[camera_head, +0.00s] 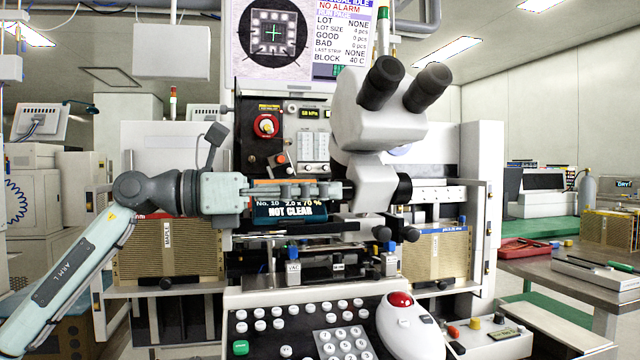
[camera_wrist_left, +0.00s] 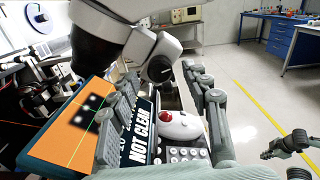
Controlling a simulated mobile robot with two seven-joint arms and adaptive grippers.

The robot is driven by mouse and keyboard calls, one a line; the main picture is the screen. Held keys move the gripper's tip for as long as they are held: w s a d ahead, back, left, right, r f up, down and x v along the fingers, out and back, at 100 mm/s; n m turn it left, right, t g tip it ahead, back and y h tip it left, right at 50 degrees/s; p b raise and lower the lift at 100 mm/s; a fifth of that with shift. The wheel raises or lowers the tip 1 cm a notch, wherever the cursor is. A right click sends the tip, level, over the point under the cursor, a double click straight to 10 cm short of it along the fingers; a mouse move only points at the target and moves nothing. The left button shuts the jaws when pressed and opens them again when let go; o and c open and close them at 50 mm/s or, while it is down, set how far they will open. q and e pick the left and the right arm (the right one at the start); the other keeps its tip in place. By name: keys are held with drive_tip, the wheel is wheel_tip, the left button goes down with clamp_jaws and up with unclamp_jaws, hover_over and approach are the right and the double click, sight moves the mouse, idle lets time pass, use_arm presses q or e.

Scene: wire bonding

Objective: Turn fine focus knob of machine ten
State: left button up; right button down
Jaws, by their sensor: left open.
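The bonding machine, labelled No. 10 on its screen (camera_head: 290,211), carries a white microscope (camera_head: 385,115) with black eyepieces. A black knob (camera_head: 404,188) is on the right of the microscope's lower housing. My left gripper (camera_head: 343,190) points right, its tips at the housing's left side; any knob there is hidden behind the fingers. In the left wrist view, my left gripper (camera_wrist_left: 160,78) is open, and a round dark-faced knob with a silver rim (camera_wrist_left: 160,68) shows between and beyond its fingers. Contact cannot be told. A grey arm end, apparently my right gripper (camera_wrist_left: 275,150), shows small at lower right.
Below are a white trackball mouse (camera_head: 410,325) with a red ball and a button panel (camera_head: 300,330). Magazines (camera_head: 438,257) flank the work stage. A side bench (camera_head: 560,268) stands to the right. Open floor (camera_wrist_left: 250,100) lies to the right in the wrist view.

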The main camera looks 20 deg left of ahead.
use_arm(q)
drive_tip(key=shift+w+d, duration=0.15)
drive_tip(key=shift+d, duration=0.15)
use_arm(e)
drive_tip(key=shift+f, duration=0.25)
use_arm(q)
drive_tip(key=shift+c, duration=0.6)
clamp_jaws()
